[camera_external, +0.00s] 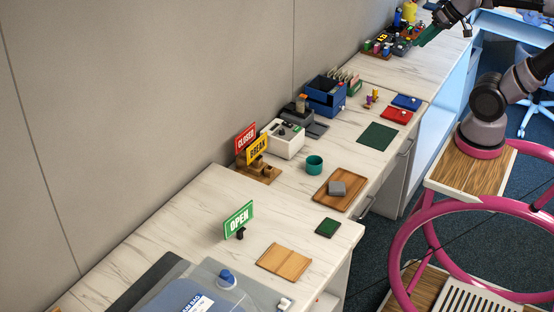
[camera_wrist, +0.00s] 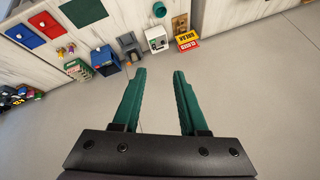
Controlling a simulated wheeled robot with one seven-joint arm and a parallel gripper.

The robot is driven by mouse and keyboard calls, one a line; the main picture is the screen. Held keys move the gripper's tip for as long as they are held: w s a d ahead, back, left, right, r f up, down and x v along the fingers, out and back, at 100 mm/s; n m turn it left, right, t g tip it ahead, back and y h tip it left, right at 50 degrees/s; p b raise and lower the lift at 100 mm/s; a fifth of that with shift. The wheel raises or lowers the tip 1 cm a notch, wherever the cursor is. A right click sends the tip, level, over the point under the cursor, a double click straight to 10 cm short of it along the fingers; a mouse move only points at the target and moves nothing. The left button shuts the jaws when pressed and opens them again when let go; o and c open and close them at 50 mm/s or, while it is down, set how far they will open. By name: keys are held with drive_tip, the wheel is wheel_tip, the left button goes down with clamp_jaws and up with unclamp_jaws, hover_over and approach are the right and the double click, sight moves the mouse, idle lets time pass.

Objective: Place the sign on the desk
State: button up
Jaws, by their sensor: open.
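A green OPEN sign (camera_external: 239,219) stands upright on a small dark base on the near desk (camera_external: 205,200). A red CLOSED sign (camera_external: 245,138) and a yellow BREAK sign (camera_external: 258,149) stand in a wooden holder (camera_external: 262,171) near the wall. In the wrist view the BREAK sign (camera_wrist: 187,36) and CLOSED sign (camera_wrist: 190,44) show at the top, right of centre. My gripper (camera_wrist: 159,75) has green fingers spread apart with nothing between them. In the external view my gripper (camera_external: 428,37) is at the top right, above the far counter, well away from the signs.
A white box (camera_external: 282,139), blue bins (camera_external: 326,96), a teal cup (camera_external: 314,165) and a wooden tray (camera_external: 325,194) stand on the counter. A wooden board (camera_external: 284,262) and a small green pad (camera_external: 326,228) lie near the OPEN sign. A clear-lidded bin (camera_external: 215,290) is at the front.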

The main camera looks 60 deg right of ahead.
sight(239, 228)
drive_tip(key=shift+w+a, duration=0.1)
idle(0.3)
